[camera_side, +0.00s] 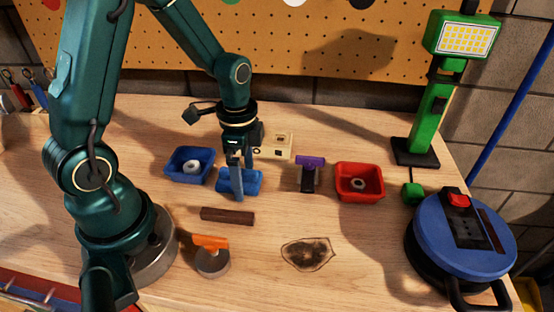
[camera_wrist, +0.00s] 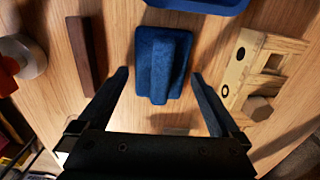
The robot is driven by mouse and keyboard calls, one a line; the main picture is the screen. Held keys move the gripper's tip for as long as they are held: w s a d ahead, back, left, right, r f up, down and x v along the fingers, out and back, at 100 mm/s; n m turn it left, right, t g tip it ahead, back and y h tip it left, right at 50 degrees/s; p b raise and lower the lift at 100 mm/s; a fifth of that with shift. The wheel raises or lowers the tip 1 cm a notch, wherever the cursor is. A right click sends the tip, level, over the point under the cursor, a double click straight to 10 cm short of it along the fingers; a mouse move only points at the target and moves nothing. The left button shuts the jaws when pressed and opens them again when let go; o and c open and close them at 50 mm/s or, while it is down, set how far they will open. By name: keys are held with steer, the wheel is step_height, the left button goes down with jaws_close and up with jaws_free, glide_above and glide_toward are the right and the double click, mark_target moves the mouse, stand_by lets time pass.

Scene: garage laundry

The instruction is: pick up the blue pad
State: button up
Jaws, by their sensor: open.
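The blue pad (camera_wrist: 176,45) is a flat felt-like block with a raised ridge along its middle. It lies on the wooden table, and in the side view (camera_side: 252,184) my gripper partly covers it. My gripper (camera_side: 238,188) points down over the pad. In the wrist view my gripper (camera_wrist: 160,78) is open, with one finger on each side of the pad and gaps between. The fingers do not hold it. The exact height of the fingertips above the table is hard to tell.
A blue bin (camera_side: 178,176) stands left of the pad, and a red bin (camera_side: 372,193) stands right. A dark brown bar (camera_side: 227,216) lies in front. A wooden block (camera_side: 277,152) stands behind. A purple-topped tool (camera_side: 309,173) lies between block and red bin.

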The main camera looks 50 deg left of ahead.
steer(key=c, duration=1.2)
steer(key=shift+r, duration=0.5)
steer(key=r, duration=0.3)
steer(key=shift+s+a+r, duration=0.1)
steer(key=shift+a+r, duration=0.15)
steer(key=shift+a, duration=0.05)
steer(key=s+a+r, duration=0.6)
steer(key=a, duration=0.3)
steer(key=shift+s+r, duration=0.2)
steer(key=shift+s, duration=0.1)
